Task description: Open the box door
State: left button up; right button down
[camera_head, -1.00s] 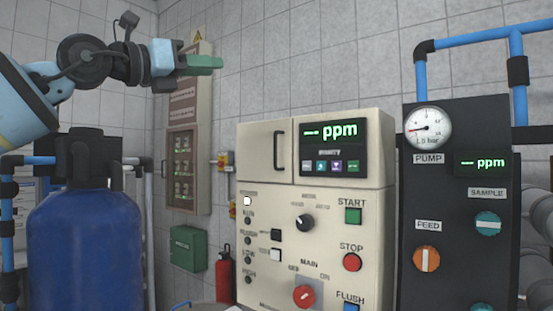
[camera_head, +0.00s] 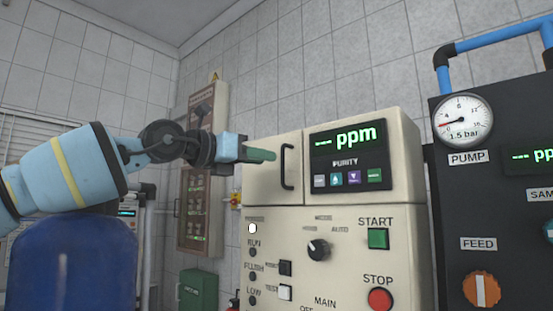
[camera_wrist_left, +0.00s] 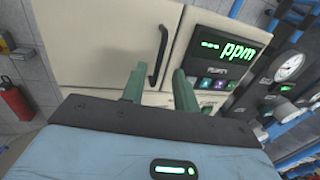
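The beige control box (camera_head: 350,190) stands in the middle of the head view. Its small door (camera_head: 268,182) at the upper left is closed flush and has a black vertical bar handle (camera_head: 287,167) near its right edge. My left gripper (camera_head: 268,155) is in front of the door, just left of the handle. In the left wrist view its two green fingers (camera_wrist_left: 160,85) are apart with nothing between them, and the handle (camera_wrist_left: 158,57) shows just beyond, between the fingertips. I see no contact with the handle. My right gripper is not in view.
Right of the door is a display panel (camera_head: 348,157) reading ppm. Below are a green START button (camera_head: 378,238), a red STOP button (camera_head: 380,299) and a knob (camera_head: 318,250). A dark pump panel (camera_head: 480,200) stands to the right. A blue tank (camera_head: 70,265) is below my left arm.

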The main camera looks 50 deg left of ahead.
pick_arm(q)
jog(key=shift+w+d+p, duration=0.15)
jog(key=shift+w+p, duration=0.15)
jog(key=shift+w, duration=1)
jog(key=shift+w+d+p, duration=0.1)
jog(key=shift+w+p, duration=0.2)
jog(key=shift+w, duration=1)
jog(key=shift+c, duration=0.4)
grip_shut()
